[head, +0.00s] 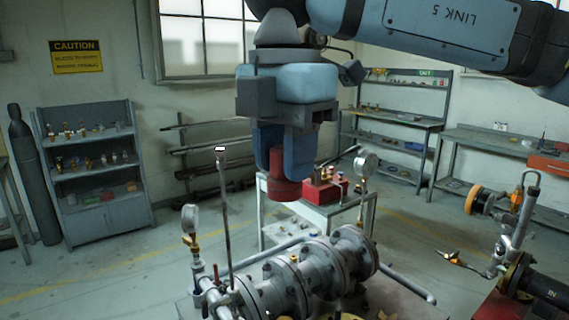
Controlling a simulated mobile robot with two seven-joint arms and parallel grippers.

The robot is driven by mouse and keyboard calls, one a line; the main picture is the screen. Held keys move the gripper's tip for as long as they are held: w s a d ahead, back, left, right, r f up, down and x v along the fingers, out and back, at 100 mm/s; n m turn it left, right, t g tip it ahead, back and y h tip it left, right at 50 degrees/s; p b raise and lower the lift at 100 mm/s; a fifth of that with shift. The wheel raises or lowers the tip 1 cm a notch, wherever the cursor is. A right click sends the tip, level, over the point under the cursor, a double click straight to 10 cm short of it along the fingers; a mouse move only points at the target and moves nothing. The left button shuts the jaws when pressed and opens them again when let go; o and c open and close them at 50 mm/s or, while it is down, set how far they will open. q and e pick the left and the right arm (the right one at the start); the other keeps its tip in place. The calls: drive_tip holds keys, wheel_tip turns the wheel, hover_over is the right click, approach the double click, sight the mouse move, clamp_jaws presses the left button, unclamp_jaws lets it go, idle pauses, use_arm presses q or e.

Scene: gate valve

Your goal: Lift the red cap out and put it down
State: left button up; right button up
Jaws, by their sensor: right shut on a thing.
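The red cap (284,188) is a short red cylinder with a wider lower rim. My right gripper (280,165) comes down from the top right and is shut on it, with the blue fingers pointing down around its upper part. The cap hangs in the air above and behind the grey flanged valve body (283,283), with a visible gap between them in the picture. My left gripper is not in the head view.
Pressure gauges (366,163) and a tall thin rod (223,200) rise around the valve. A small table (330,212) with a red box (325,188) stands behind. More piping (510,235) is at the right. Shelves (90,160) line the back wall; open floor lies at the left.

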drive_tip(key=shift+r+p, duration=0.6)
drive_tip(key=shift+r, duration=0.95)
